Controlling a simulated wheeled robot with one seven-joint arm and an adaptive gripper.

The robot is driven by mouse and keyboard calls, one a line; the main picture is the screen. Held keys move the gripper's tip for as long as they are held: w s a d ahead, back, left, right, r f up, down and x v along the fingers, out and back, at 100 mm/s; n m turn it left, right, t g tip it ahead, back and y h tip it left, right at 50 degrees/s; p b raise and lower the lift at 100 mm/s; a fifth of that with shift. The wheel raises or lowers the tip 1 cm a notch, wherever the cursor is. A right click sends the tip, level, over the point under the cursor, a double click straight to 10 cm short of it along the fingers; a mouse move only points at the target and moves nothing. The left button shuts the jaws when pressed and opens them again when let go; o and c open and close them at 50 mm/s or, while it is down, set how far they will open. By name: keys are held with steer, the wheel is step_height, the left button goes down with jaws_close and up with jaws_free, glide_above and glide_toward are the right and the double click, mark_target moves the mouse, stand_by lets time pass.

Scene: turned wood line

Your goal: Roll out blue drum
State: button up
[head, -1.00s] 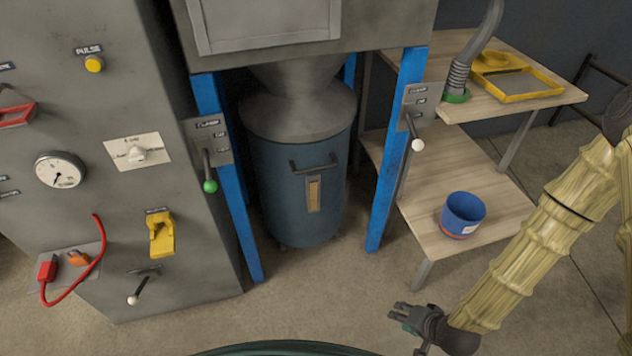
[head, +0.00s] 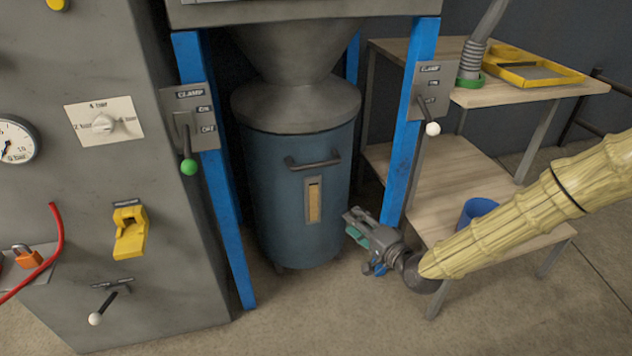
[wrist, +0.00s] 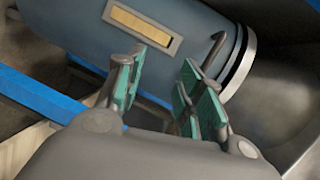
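The blue drum (head: 275,215) stands upright under a grey cone hopper (head: 295,50), between two blue posts. A grey lid (head: 297,103) covers its top. A dark bar handle (head: 313,162) and a yellowish sight window (head: 314,200) are on its front. My gripper (head: 352,227) is at the drum's lower right, in front of the right post. In the wrist view the gripper's fingers (wrist: 155,90) are apart with nothing between them. The drum (wrist: 90,30) lies beyond them there, with its handle (wrist: 218,48) past the right finger. Clamp levers with a green knob (head: 189,167) and a white knob (head: 432,129) are on the posts.
A grey control cabinet (head: 95,200) with a dial, a yellow switch and a lower lever fills the left. A wooden two-level bench (head: 450,170) with a blue bucket (head: 478,210) stands right of the frame. The floor before the drum is clear.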

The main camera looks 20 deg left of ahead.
mark_target(318, 167)
steer(key=shift+w+a+r+y+b, duration=0.75)
steer(key=shift+w+a+r+b, duration=0.95)
steer(key=shift+a, duration=0.95)
steer(key=shift+w+a+r+y+b, duration=0.7)
steer(key=shift+w+a+r+b, duration=0.45)
steer(key=shift+a+b, duration=1.2)
steer(key=shift+w+a+r+y+b, duration=0.75)
steer(key=shift+w+a+r+b, duration=0.75)
steer(key=shift+a, duration=1.4)
steer(key=shift+s, duration=0.15)
jaws_close()
